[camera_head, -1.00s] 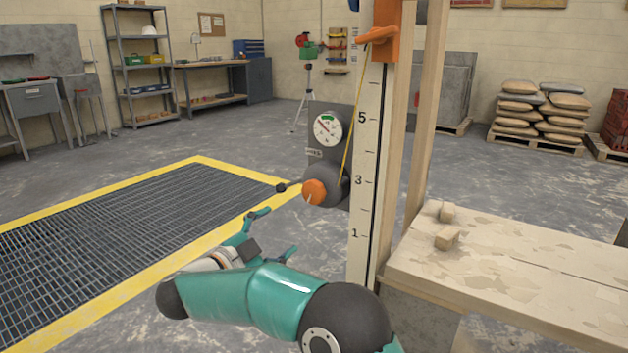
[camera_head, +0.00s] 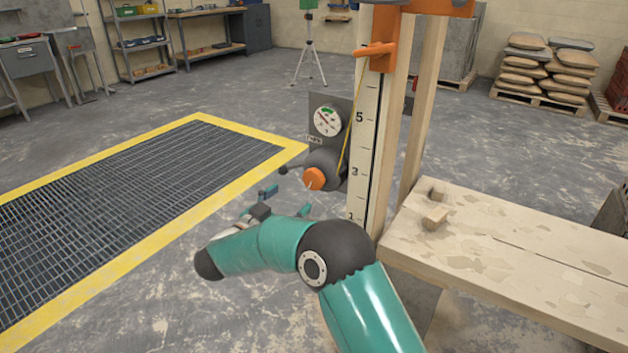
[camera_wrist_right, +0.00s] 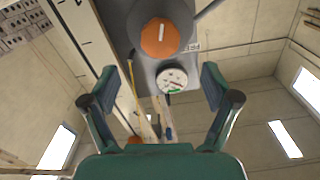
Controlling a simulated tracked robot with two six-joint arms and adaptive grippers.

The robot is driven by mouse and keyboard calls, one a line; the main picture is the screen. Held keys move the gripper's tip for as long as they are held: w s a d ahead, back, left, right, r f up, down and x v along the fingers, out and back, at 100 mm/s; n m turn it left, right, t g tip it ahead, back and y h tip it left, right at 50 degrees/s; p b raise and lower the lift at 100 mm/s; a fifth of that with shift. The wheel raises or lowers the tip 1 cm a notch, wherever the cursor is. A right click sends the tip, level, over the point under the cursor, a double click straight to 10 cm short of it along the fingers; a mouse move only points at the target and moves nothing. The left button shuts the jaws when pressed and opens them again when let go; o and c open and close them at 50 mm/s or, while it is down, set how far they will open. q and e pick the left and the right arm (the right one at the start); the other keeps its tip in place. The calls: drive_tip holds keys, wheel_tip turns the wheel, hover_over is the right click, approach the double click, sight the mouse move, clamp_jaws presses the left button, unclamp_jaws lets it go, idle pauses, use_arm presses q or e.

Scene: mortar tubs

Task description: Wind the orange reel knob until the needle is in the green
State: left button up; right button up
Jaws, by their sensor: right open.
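The orange reel knob (camera_head: 315,178) with a white mark sits on a dark grey drum, below a round white gauge (camera_head: 328,121) with a green band near its top. The needle is too small to read surely against the band. My right gripper (camera_head: 286,200) is open and empty, just left of and below the knob, apart from it. In the right wrist view the knob (camera_wrist_right: 160,37) and the upside-down gauge (camera_wrist_right: 172,79) show between and beyond the spread fingers (camera_wrist_right: 160,82). My left gripper is out of view.
A numbered white scale post (camera_head: 366,150) stands right of the reel, with an orange pointer bracket (camera_head: 376,50) and a yellow cord (camera_head: 351,125). A wooden bench (camera_head: 500,255) holding small blocks is at the right. A yellow-edged floor grate (camera_head: 130,200) lies left.

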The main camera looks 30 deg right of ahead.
sight(311, 183)
drive_tip(key=b+x, duration=0.1)
drive_tip(key=x, duration=0.9)
drive_tip(key=shift+w+d+r, duration=0.1)
drive_tip(key=shift+w+d, duration=0.05)
drive_tip(key=shift+d, duration=0.1)
drive_tip(key=c, duration=1.2)
drive_tip(key=m+b, duration=0.1)
drive_tip(key=m, duration=0.1)
drive_tip(key=m+b, duration=0.2)
drive_tip(key=m, duration=0.1)
drive_tip(key=shift+f+m+b, duration=0.2)
drive_tip(key=shift+m+b, duration=0.1)
drive_tip(key=m+b, duration=0.4)
drive_tip(key=m, duration=0.2)
